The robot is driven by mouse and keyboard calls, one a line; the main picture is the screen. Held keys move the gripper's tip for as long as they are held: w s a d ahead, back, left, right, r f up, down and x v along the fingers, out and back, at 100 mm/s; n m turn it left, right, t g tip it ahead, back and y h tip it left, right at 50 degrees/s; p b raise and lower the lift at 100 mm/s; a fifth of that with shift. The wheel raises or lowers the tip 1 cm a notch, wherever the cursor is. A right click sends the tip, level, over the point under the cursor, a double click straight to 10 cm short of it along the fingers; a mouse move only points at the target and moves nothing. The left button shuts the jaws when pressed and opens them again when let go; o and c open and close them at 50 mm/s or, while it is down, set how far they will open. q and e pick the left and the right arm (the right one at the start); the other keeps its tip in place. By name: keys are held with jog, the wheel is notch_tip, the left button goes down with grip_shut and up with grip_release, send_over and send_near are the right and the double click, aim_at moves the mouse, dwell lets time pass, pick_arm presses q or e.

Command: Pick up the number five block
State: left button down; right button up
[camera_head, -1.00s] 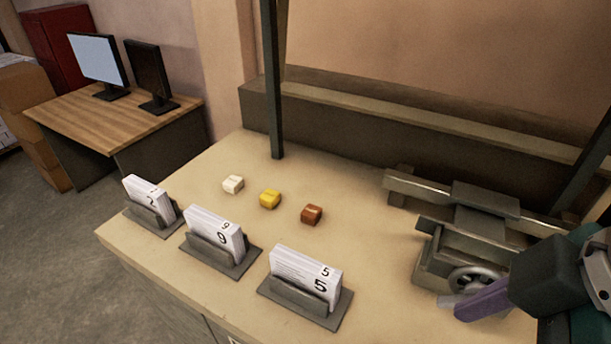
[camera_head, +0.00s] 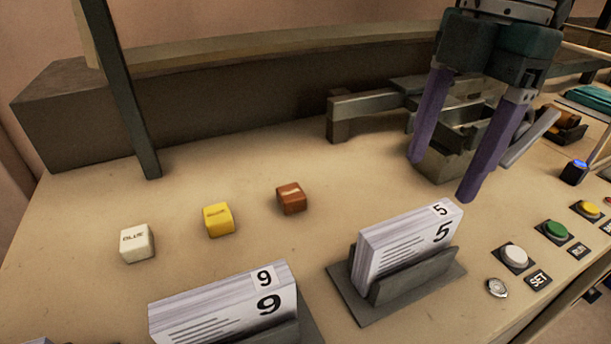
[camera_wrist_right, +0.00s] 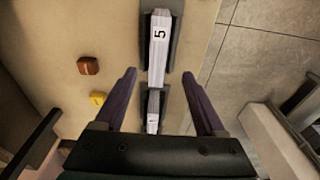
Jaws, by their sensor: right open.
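The number five block (camera_head: 400,243) is a white stack of cards marked 5, standing in a dark grey holder (camera_head: 420,287) on the beige table. In the right wrist view the five block (camera_wrist_right: 159,50) shows from above, ahead of and between the fingertips. My right gripper (camera_head: 441,178) has its purple fingers spread and pointing down, empty, above the table behind and to the right of the block. It also shows in the right wrist view (camera_wrist_right: 159,75). My left gripper is out of view.
The number nine block (camera_head: 225,303) stands in its holder at the front left. White (camera_head: 137,244), yellow (camera_head: 218,220) and brown (camera_head: 291,199) cubes lie behind. A metal vise-like device (camera_head: 400,100) is behind my gripper. Buttons, including a green one (camera_head: 553,230), are at right.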

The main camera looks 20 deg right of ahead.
aim_at(415, 220)
notch_tip(415, 220, down, 4)
jog(key=shift+r, duration=0.2)
jog(key=f, duration=0.2)
jog(key=f+p, duration=0.1)
jog(key=f, duration=0.1)
jog(key=a+f, duration=0.1)
jog(key=f, duration=0.1)
jog(key=shift+w, duration=0.1)
jog(key=shift+r, duration=0.1)
jog(key=shift+c, duration=0.3)
grip_shut()
